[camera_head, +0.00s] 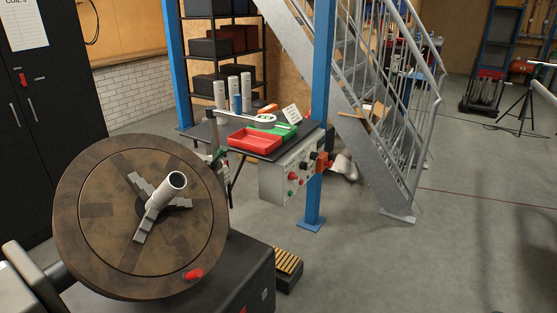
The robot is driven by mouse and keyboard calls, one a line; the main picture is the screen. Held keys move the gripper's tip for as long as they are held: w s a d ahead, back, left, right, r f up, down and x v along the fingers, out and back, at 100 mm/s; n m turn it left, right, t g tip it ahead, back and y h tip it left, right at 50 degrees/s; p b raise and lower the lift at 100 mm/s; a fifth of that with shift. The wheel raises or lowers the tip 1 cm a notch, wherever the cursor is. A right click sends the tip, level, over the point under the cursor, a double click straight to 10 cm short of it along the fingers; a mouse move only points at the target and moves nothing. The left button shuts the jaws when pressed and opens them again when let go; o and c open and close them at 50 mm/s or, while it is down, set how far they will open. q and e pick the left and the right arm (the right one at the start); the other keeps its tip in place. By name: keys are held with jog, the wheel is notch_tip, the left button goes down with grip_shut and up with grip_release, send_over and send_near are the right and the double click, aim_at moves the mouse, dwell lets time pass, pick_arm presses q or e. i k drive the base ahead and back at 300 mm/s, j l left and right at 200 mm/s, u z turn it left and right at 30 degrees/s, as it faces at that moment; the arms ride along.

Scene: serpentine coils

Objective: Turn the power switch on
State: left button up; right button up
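A grey control box (272,183) hangs below the front of a small work table beside a blue post. Its front carries a red button (292,176), a small green button (291,192) and dark knobs (304,166). An orange-red part (322,160) sits at its right end, by the post. I cannot tell which control is the power switch or how it is set. Neither of my grippers is clearly visible.
A large round brown chuck plate (95,248) with a metal tube (166,192) stands at the left front. A striped pedal (288,263) lies on the floor. A red tray (254,143) is on the table (262,154).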

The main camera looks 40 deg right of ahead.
aim_at(291, 176)
jog(key=l+z, duration=0.1)
jog(key=l, duration=0.35)
jog(key=i+l+z, duration=0.1)
jog(key=l, duration=0.35)
jog(key=l+z, duration=0.1)
jog(key=l, duration=0.35)
jog(key=i+l+z, duration=0.1)
jog(key=l, duration=0.35)
jog(key=i+l+z, duration=0.1)
jog(key=l, duration=0.35)
jog(key=i+l+z, duration=0.1)
jog(key=l, duration=0.35)
jog(key=i+l+z, duration=0.15)
jog(key=l, duration=0.25)
jog(key=i+l+z, duration=0.1)
jog(key=l, duration=0.3)
jog(key=i, duration=0.05)
